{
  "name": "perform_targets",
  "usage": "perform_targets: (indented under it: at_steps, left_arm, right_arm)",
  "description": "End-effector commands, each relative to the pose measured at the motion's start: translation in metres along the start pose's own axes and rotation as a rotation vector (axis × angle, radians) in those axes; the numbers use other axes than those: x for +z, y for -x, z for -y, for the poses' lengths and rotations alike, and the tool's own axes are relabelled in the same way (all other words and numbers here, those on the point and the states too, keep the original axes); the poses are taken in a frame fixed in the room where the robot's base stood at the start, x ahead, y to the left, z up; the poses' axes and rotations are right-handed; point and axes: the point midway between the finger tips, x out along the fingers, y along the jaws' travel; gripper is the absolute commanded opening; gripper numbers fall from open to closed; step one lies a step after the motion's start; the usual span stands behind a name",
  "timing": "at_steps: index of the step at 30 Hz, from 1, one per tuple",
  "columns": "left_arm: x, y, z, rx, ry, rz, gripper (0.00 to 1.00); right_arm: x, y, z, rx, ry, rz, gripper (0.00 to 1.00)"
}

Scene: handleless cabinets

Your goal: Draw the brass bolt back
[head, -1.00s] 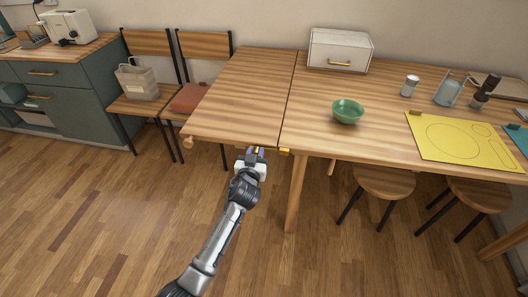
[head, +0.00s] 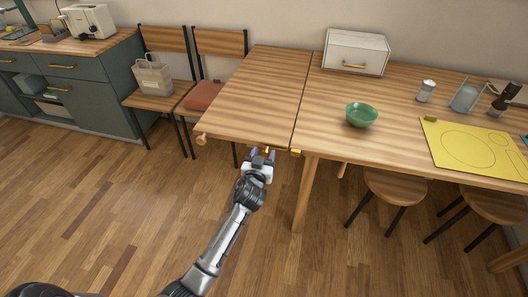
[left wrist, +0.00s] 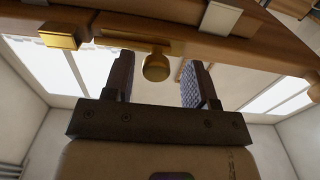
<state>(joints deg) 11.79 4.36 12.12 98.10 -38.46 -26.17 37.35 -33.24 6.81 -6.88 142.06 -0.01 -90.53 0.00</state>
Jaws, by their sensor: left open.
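The brass bolt (head: 267,149) is under the front edge of the table's left leaf. In the left wrist view its round knob (left wrist: 155,68) hangs below a short brass bar. A brass block (left wrist: 58,36) sits to the left there, with a gap between it and the bar; it also shows in the head view (head: 296,152), at the seam. My left gripper (head: 263,153) is open, one finger on each side of the knob, apart from it as far as I can see. The wrist view shows both fingers (left wrist: 159,72) around the knob. My right gripper is out of view.
The wooden table (head: 335,90) carries a green bowl (head: 361,115), a white drawer box (head: 357,52) and a yellow mat (head: 475,147). Chairs (head: 165,40) stand left and stools (head: 395,187) sit under the table. A table leg (head: 305,195) is right of my gripper. The floor in front is clear.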

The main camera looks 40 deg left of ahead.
Motion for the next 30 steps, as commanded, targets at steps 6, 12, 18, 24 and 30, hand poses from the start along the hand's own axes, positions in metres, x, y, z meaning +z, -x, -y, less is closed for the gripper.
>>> perform_targets:
  at_steps: [6, 12, 18, 24, 30]
  left_arm:
    - [-0.003, 0.043, 0.0, -0.001, 0.001, 0.004, 0.52]
    - [-0.002, 0.082, 0.001, -0.002, 0.002, 0.004, 0.52]
    - [-0.001, 0.109, 0.001, -0.002, 0.001, 0.002, 0.52]
    - [-0.001, 0.123, 0.001, -0.002, 0.0, 0.001, 0.52]
    - [-0.001, 0.126, 0.001, -0.002, 0.0, 0.0, 0.52]
  right_arm:
    - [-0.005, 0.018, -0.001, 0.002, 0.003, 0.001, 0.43]
    - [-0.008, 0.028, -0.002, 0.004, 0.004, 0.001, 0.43]
    - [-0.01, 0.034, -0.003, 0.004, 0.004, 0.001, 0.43]
    - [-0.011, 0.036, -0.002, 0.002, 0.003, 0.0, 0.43]
    - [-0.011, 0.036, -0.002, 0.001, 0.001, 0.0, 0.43]
